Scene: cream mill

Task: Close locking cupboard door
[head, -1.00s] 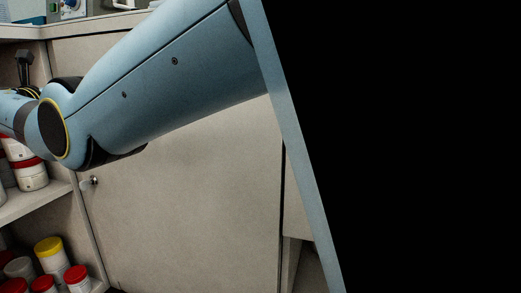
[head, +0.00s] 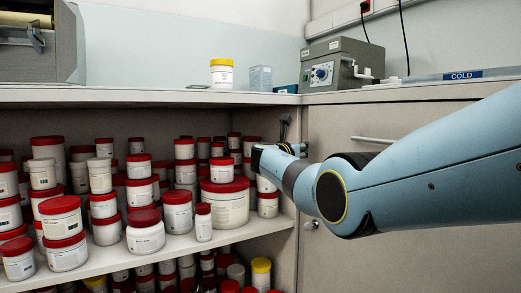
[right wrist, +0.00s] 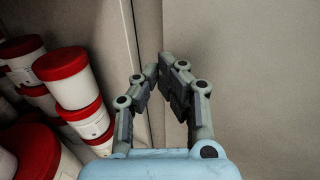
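The cupboard door (head: 325,265) is a beige panel at the right of the head view, with a small metal lock or knob (head: 312,225) near its left edge. It looks about flush with the cupboard front; my arm hides part of it. My right arm reaches across it from the right. My right gripper (head: 284,127) is small and dark at the upper right corner of the open shelf bay. In the right wrist view my right gripper (right wrist: 159,68) has its fingertips together, with nothing visible between them, in front of a vertical panel edge. My left gripper is out of view.
The open bay left of the door holds many red-lidded jars (head: 145,230) on a shelf (head: 215,240); some stand close to my right gripper in the wrist view (right wrist: 75,85). A countertop (head: 150,97) above carries a grey device (head: 340,68) and a yellow-lidded jar (head: 221,75).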

